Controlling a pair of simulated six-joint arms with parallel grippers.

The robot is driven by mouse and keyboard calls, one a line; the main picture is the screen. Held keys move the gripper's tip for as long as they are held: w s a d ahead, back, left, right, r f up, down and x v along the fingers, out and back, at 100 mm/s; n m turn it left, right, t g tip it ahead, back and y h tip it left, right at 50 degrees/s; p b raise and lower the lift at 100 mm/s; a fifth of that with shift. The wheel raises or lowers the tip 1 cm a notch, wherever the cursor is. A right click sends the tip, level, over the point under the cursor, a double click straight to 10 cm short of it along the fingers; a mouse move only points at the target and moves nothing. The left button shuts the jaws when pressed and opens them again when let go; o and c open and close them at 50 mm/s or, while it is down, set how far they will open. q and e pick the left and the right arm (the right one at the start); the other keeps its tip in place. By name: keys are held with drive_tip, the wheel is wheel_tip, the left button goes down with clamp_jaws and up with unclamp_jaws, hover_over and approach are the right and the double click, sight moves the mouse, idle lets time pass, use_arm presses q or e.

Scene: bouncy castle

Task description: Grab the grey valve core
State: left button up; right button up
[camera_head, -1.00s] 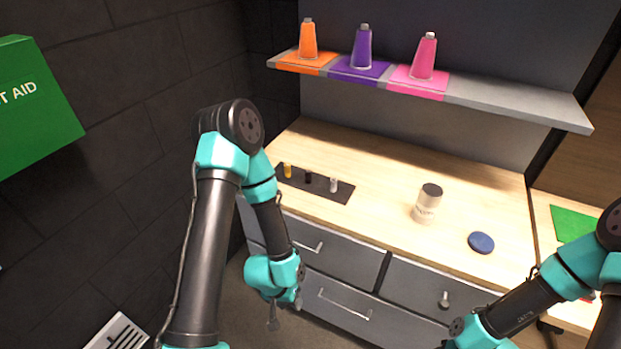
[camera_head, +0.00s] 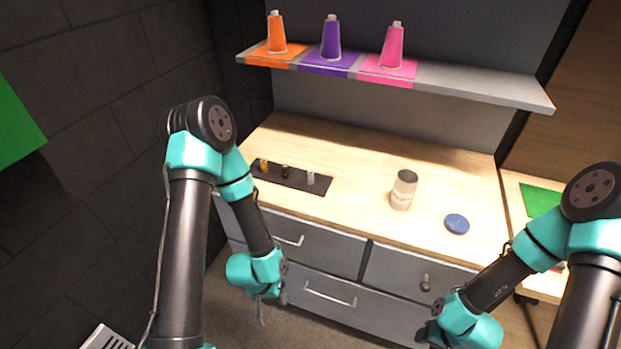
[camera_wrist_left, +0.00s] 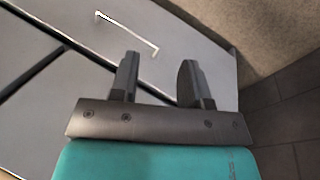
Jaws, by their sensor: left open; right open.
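The grey valve core (camera_head: 310,178) looks like the small light-grey piece at the right end of a dark strip (camera_head: 283,184) on the wooden counter. A yellow piece (camera_head: 264,164) and a dark piece (camera_head: 285,171) stand beside it on the strip. My left gripper (camera_head: 261,314) hangs in front of the drawers, below the counter top and well away from the strip. In the left wrist view the left gripper (camera_wrist_left: 160,76) is open and empty, facing the drawer fronts. My right gripper (camera_head: 427,334) is low at the right, its fingers hardly visible.
A pale can (camera_head: 403,190) and a blue disc (camera_head: 457,224) are on the counter (camera_head: 360,200). Orange, purple and pink bottles stand on the shelf (camera_head: 480,86) above. Drawer handles (camera_head: 330,294) stick out below. The counter between strip and can is clear.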

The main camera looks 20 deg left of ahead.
idle(0.3)
use_arm(q)
drive_tip(key=shift+o, duration=1.1)
